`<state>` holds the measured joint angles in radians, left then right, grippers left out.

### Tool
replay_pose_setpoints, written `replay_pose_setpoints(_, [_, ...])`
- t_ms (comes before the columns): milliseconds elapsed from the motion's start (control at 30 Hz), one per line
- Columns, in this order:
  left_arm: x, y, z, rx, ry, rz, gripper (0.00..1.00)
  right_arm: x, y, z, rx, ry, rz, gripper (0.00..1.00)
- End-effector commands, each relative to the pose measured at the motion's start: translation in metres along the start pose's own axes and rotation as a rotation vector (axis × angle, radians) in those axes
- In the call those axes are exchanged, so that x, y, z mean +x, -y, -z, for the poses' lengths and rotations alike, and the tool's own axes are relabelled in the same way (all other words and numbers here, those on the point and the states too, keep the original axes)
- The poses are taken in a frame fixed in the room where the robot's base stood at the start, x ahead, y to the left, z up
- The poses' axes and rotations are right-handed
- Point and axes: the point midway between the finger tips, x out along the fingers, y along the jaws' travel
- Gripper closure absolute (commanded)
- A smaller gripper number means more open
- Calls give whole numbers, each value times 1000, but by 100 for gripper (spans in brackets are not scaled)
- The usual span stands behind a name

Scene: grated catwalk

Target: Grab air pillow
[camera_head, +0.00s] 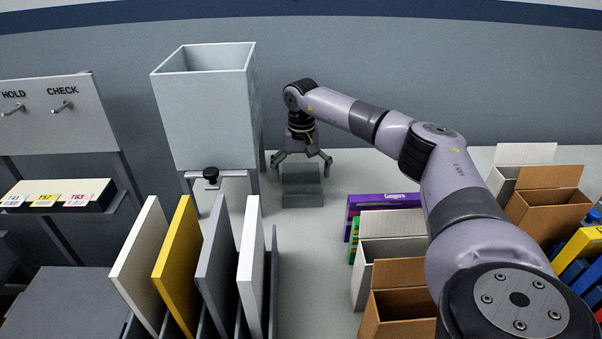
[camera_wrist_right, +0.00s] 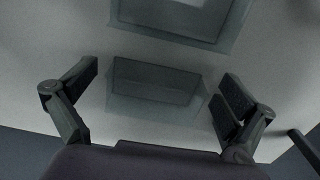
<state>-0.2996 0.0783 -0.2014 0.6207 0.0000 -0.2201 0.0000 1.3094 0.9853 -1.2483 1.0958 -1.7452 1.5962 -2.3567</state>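Two greenish-grey, see-through rectangular pieces, which look like air pillows, lie on the pale work surface at the back. In the head view the farther one (camera_head: 302,174) is right below my right gripper (camera_head: 302,165) and the nearer one (camera_head: 302,200) lies in front of it. My right gripper is open, pointing down, with its fingers spread and nothing held. In the right wrist view one pillow (camera_wrist_right: 153,88) lies between the spread fingers (camera_wrist_right: 162,88), and another (camera_wrist_right: 185,18) shows at the top edge. The gap in height is hard to tell. My left gripper is out of view.
A tall grey open-topped bin (camera_head: 208,118) stands left of my gripper. Upright panels (camera_head: 180,262) fill a rack at the front left. Open cardboard boxes (camera_head: 400,300) and a purple box (camera_head: 385,201) stand right. The surface around the pillows is clear.

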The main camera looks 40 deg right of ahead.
Motion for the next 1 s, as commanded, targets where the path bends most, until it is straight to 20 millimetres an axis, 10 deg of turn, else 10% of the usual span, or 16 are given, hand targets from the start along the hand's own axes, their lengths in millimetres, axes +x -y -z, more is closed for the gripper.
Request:
replay_pose_setpoints(667, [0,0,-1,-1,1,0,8,-4,0,0,0,-1,1,24])
replay_pose_setpoints(1000, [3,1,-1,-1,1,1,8,-54,1,1,1,-5,5,24])
